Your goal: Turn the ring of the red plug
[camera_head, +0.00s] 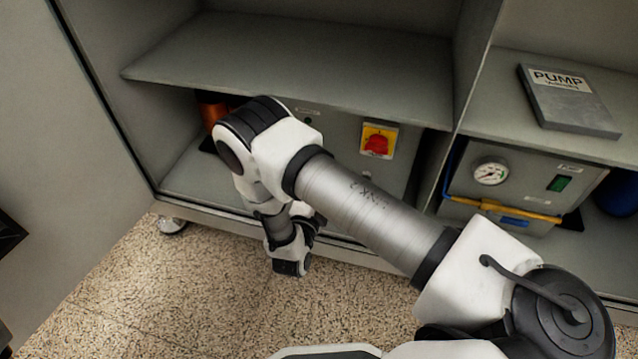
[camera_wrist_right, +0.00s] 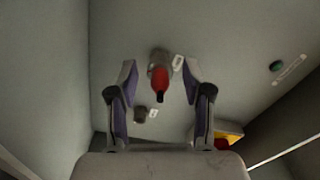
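The red plug (camera_wrist_right: 160,80) shows in the right wrist view, sitting at a grey round socket piece (camera_wrist_right: 157,58) on a grey panel. A dark end of the plug points toward the bottom of the picture. My right gripper (camera_wrist_right: 160,74) is open, one finger on each side of the plug, with a visible gap on both sides. I cannot tell how far the fingertips are from the panel. In the head view my right arm hides the plug, and the gripper's fingers cannot be made out. My left gripper is in neither view.
A yellow switch plate with a red knob (camera_head: 377,141) is on the box front. A shelf (camera_head: 290,60) hangs above. A pump unit with a gauge (camera_head: 491,172) and an orange cylinder (camera_head: 212,109) stand either side.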

